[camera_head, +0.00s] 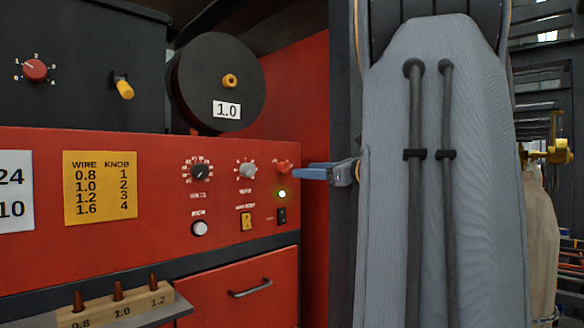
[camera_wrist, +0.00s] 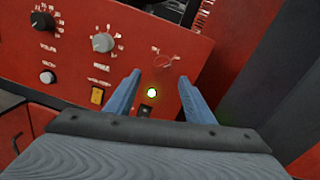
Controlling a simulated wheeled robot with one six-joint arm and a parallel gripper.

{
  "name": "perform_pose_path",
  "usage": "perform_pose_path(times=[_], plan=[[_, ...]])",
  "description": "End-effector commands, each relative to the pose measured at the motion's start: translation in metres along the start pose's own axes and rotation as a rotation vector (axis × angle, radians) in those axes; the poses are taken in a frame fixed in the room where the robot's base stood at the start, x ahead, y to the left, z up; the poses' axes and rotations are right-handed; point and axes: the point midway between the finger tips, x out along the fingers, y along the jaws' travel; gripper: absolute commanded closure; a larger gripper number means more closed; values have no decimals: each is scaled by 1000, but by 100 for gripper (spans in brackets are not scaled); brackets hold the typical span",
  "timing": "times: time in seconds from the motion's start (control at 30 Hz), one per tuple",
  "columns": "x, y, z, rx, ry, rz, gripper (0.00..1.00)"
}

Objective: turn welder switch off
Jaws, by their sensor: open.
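The red welder front panel (camera_head: 120,227) carries a lit green lamp (camera_head: 282,194) at its right end. A small black switch (camera_head: 282,215) sits just below the lamp, and a red knob (camera_head: 284,166) above it. My gripper (camera_head: 300,173) points left at the panel's right end, close to the red knob. In the wrist view my gripper (camera_wrist: 160,77) is open and empty. Its blue fingers stand either side of the green lamp (camera_wrist: 152,92), with the black switch (camera_wrist: 146,111) between them and the red knob (camera_wrist: 163,62) beyond. Contact and the switch's setting are unclear.
A yellow switch (camera_head: 246,221), white button (camera_head: 200,228), grey knob (camera_head: 247,170) and black knob (camera_head: 201,172) lie left of the lamp. A drawer handle (camera_head: 250,288) juts out below. A dark post (camera_head: 342,130) stands right of the welder.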

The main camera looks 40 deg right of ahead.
Motion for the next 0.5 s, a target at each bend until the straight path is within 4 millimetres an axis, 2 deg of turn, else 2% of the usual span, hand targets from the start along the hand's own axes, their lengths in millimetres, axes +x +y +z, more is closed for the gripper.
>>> perform_pose_path(times=[0.13, 0.5], plan=[[8, -5, 6, 9, -16, -9, 52], [62, -5, 6, 7, -13, -8, 52]])
